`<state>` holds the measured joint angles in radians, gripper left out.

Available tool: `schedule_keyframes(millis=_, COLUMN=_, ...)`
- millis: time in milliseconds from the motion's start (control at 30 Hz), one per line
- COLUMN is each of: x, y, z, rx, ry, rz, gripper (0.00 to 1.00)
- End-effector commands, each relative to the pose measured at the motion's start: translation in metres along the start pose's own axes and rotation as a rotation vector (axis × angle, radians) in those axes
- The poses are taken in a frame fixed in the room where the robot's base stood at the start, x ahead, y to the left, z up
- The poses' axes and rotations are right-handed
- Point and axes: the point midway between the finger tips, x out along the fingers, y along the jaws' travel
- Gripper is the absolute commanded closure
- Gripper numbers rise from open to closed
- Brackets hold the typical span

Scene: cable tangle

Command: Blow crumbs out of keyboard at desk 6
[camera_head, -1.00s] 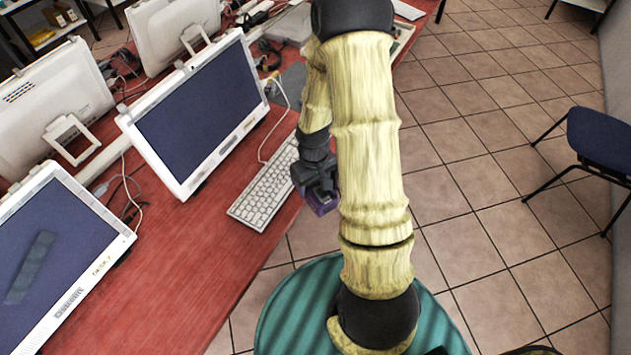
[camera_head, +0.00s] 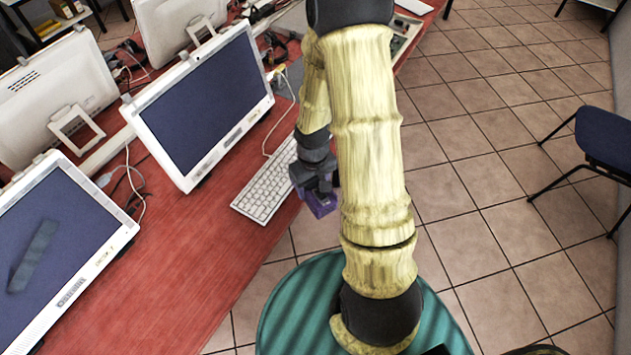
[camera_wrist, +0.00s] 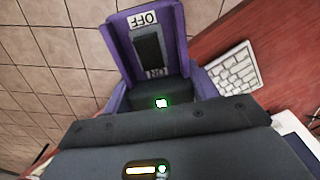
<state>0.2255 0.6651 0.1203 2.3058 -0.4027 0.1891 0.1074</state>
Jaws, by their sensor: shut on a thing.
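My gripper (camera_head: 315,184) is shut on a purple device (camera_head: 322,205) and holds it above the floor, just right of the desk edge. In the wrist view the device (camera_wrist: 177,40) has a dark switch between labels OFF and ON; the switch's position is unclear. A green light glows below it. The white keyboard (camera_head: 265,195) lies on the red desk, left of my gripper, with its far end partly hidden by my arm. It also shows in the wrist view (camera_wrist: 234,76), right of and apart from the device. I see no crumbs at this size.
A white-framed monitor (camera_head: 203,104) stands behind the keyboard, another (camera_head: 55,250) at lower left. Cables (camera_head: 133,185) lie between them on the red desk (camera_head: 195,255). A dark blue chair (camera_head: 606,140) stands at right. The tiled floor (camera_head: 470,190) between is clear.

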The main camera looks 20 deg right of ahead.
Motion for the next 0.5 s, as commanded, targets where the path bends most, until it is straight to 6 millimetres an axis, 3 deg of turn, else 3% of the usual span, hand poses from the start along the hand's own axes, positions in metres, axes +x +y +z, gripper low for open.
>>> schedule_keyframes(millis=500, x=0.000, y=-0.018, z=0.009, rx=0.000, ry=0.000, rz=0.001, gripper=0.60)
